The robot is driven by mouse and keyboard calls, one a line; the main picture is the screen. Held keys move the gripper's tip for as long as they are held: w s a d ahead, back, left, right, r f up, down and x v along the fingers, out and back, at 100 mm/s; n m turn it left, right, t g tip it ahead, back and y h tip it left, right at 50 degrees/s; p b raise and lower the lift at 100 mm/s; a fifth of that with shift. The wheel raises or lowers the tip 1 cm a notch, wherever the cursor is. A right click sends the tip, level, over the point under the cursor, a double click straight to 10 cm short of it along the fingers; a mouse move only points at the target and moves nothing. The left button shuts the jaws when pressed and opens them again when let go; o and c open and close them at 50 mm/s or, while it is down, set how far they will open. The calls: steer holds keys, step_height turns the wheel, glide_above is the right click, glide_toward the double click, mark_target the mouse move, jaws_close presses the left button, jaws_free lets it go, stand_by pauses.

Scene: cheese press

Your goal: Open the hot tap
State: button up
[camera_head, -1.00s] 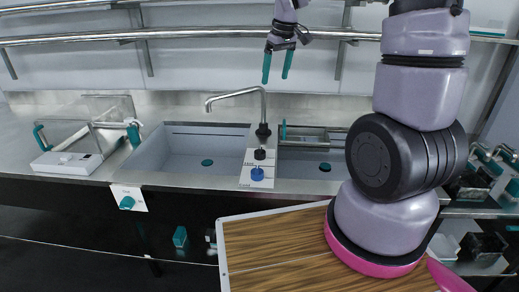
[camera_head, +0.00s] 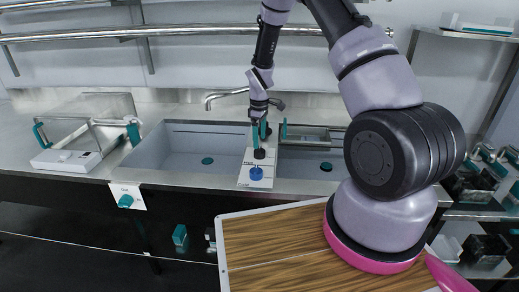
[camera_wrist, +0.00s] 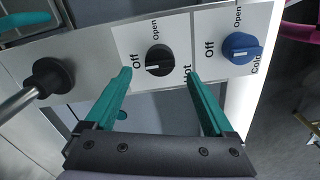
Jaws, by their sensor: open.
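The hot tap is a black knob (camera_wrist: 160,60) on a white panel marked Off, Open and Hot. Its white pointer line is turned toward the Off side. The knob also shows in the head view (camera_head: 259,154), just below my gripper (camera_head: 259,131). In the wrist view my gripper (camera_wrist: 161,82) has its two teal fingers apart, one to each side of the knob's lower part in the picture. I cannot tell whether the fingers touch the panel; the knob is not gripped.
The blue cold knob (camera_wrist: 240,48) is close beside the hot knob. The metal spout (camera_head: 228,93) with its black base (camera_wrist: 52,76) stands on the other side. Sink basins (camera_head: 190,150) lie left and right of the panel. A wooden board (camera_head: 270,245) is in front.

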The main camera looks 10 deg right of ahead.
mark_target(260, 152)
step_height(260, 152, down, 5)
steer(key=shift+f, duration=0.2)
steer(key=c, duration=1.4)
